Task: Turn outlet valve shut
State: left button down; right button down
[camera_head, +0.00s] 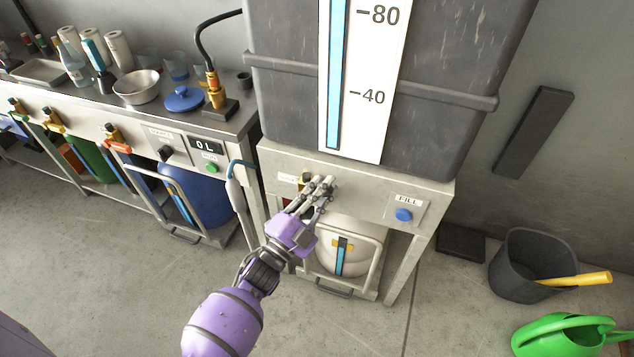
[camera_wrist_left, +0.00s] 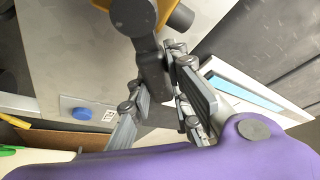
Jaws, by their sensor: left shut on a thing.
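The outlet valve (camera_head: 304,179) is a small brass fitting on the front panel below the big grey tank, mostly hidden in the head view by my left gripper (camera_head: 318,188). In the left wrist view the valve's brass body (camera_wrist_left: 102,4) shows at the top edge, with a dark grey lever (camera_wrist_left: 152,68) reaching down from it. My left gripper's fingers (camera_wrist_left: 160,82) are shut on this lever, one on each side. The lever's exact angle is hard to tell in the head view. My right gripper is not in view.
The grey tank (camera_head: 270,100) with a level scale stands above the panel. A blue FILL button (camera_head: 403,215) is right of the valve. A white drum (camera_head: 340,262) sits below. A black bucket (camera_head: 520,268) and a green watering can (camera_head: 560,338) stand on the floor at right.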

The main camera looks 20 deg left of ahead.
pick_arm(q)
jog(key=f+m, duration=0.1)
jog(key=d+m+g, duration=0.1)
jog(key=m, duration=0.1)
jog(key=f+m+g, duration=0.1)
jog(key=m, duration=0.1)
jog(key=shift+d+f+h+p, duration=0.3)
jog(key=shift+h+p, duration=0.05)
jog(key=shift+h, duration=0.05)
jog(key=shift+d+f+m+g+p, duration=0.15)
jog(key=shift+f+m+g, duration=0.2)
jog(key=shift+f+m, duration=0.55)
jog(key=shift+d+f+m+g+p, duration=0.15)
jog(key=shift+f+m+g, duration=0.25)
jog(key=shift+m, duration=0.9)
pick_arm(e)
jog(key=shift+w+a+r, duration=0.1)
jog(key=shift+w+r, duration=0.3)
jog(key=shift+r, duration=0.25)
pick_arm(q)
jog(key=shift+s+a+f, duration=0.1)
jog(key=c, duration=1.6)
grip_release()
jog(key=v, duration=1.2)
